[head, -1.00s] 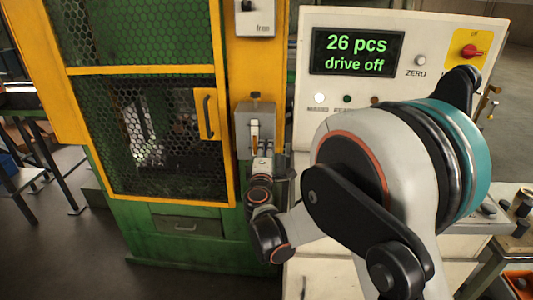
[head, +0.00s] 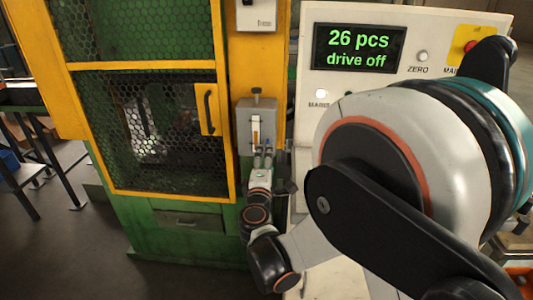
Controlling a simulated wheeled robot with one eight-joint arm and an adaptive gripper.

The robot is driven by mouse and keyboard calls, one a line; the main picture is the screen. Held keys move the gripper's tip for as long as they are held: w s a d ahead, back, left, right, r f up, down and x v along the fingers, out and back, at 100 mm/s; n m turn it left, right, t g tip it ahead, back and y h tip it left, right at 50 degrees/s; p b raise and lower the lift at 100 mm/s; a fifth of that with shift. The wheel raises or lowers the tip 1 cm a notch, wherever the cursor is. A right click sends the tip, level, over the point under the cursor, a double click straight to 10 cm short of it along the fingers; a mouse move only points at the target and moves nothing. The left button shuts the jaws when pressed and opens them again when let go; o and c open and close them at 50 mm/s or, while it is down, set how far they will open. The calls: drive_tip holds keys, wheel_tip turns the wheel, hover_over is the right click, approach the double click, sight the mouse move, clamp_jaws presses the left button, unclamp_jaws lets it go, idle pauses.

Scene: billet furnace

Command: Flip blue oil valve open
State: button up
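I see no blue oil valve in the head view; my arm hides part of the area beside the machine. A grey box (head: 243,117) with an upright amber-and-white strip is fixed to the yellow post of the machine. My gripper (head: 263,151) is small in view, just below and in front of this box, pointing up and away from me. Its slim grey fingers show, but whether they are apart or closed is too small to tell. I see nothing held in it.
A white control panel (head: 315,80) reads "26 pcs" and "drive off". My large arm links cover the right foreground. Dark floor (head: 60,250) is open at lower left.

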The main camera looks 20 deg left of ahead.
drive_tip(key=shift+v, duration=2.25)
